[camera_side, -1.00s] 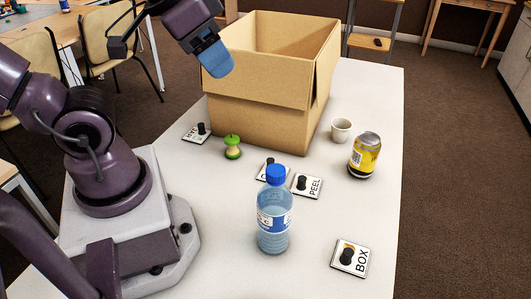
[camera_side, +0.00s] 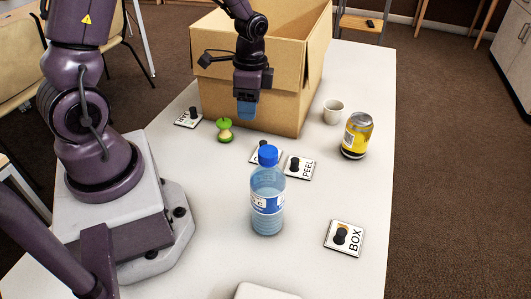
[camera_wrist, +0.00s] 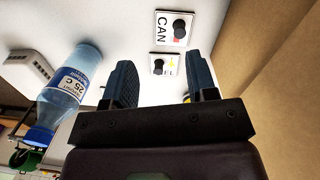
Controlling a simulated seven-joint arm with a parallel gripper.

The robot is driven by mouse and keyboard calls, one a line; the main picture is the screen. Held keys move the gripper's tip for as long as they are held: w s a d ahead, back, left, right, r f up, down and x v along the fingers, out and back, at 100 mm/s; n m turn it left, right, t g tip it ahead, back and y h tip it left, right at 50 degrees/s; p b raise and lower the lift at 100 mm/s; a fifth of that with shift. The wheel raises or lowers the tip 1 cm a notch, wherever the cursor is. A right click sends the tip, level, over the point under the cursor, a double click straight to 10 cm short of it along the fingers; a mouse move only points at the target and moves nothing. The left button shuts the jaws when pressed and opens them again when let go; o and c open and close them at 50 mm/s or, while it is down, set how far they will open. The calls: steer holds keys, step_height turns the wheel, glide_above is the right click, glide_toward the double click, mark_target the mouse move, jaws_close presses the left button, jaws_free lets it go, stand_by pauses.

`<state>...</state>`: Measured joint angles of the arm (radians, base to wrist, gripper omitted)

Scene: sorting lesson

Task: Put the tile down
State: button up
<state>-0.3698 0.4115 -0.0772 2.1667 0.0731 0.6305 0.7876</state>
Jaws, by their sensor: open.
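In the side view, my gripper (camera_side: 247,108) is open and empty, pointing down in front of the cardboard box above the table. Both of its blue fingers also show apart in the wrist view (camera_wrist: 162,85). White tiles with black knobs lie flat on the table: PEEL (camera_side: 299,167), BOX (camera_side: 345,238), one at left with unclear lettering (camera_side: 188,119), and one (camera_side: 258,157) partly behind the bottle cap. The wrist view shows a CAN tile (camera_wrist: 172,27) and another tile (camera_wrist: 163,65) beyond the fingers; its lettering is mostly hidden.
An open cardboard box (camera_side: 285,105) stands at the back. A green apple core (camera_side: 225,131), a water bottle (camera_side: 267,210), a white cup (camera_side: 333,112) and a yellow can (camera_side: 357,135) stand on the table (camera_side: 300,265).

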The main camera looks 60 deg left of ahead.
mark_target(263, 142)
steer(key=w+f+m, duration=0.1)
steer(key=f, duration=0.1)
steer(key=w+f+m, duration=0.1)
steer(key=f+m, duration=0.1)
steer(key=f, duration=0.1)
steer(key=w+f+m+t, duration=0.1)
steer(key=f, duration=0.2)
steer(key=shift+a+f, duration=0.2)
steer(key=shift+a, duration=0.2)
steer(key=shift+w+d+f, duration=0.1)
steer(key=shift+w+f, duration=0.05)
steer(key=shift+f, duration=1.2)
steer(key=shift+w+d+f, duration=0.1)
steer(key=shift+w+f, duration=0.05)
steer(key=shift+f, duration=1.2)
jaws_close()
